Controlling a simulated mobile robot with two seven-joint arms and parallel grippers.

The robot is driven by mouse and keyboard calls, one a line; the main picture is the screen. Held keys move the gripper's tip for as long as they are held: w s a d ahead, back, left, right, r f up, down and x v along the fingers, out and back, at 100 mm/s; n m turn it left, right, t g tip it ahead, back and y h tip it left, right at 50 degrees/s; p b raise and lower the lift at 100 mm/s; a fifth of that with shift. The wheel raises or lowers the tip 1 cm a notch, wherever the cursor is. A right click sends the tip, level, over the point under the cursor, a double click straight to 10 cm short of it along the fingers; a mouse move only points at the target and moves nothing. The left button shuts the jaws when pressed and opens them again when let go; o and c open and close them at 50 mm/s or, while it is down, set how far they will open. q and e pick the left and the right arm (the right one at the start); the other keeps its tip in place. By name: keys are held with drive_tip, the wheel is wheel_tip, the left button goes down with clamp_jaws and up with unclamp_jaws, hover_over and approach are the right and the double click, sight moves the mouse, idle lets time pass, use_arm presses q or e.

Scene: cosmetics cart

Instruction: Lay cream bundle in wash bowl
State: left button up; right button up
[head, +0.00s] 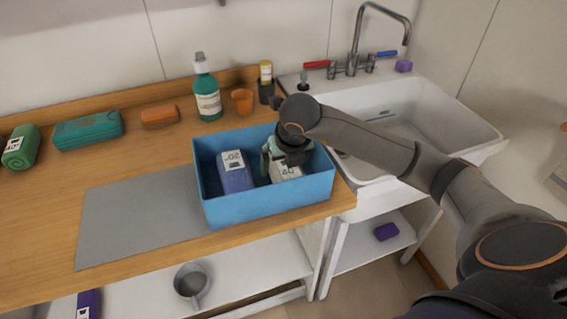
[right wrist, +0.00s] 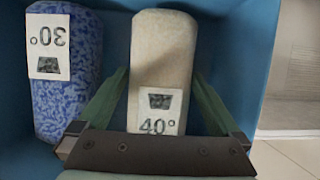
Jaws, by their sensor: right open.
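The cream bundle (right wrist: 162,60) lies in a blue rectangular tub (head: 270,202), its white label reading 40° toward my gripper. In the head view the bundle (head: 283,170) is partly hidden by my right gripper (head: 278,158). My right gripper is open and reaches down into the tub. In the right wrist view its green fingers (right wrist: 161,78) stand on either side of the bundle's labelled end. A blue speckled bundle (right wrist: 65,85) labelled 30° lies to the left in the same tub. Which vessel is the wash bowl is not marked. My left gripper is not in view.
A white sink (head: 440,112) with a tap is right of the tub. A grey mat (head: 140,217) lies left of it. A green bottle (head: 207,90) and an orange cup (head: 242,102) stand behind. A grey pan (head: 191,281) sits on the lower shelf.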

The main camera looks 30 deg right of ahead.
drive_tip(key=v, duration=1.2)
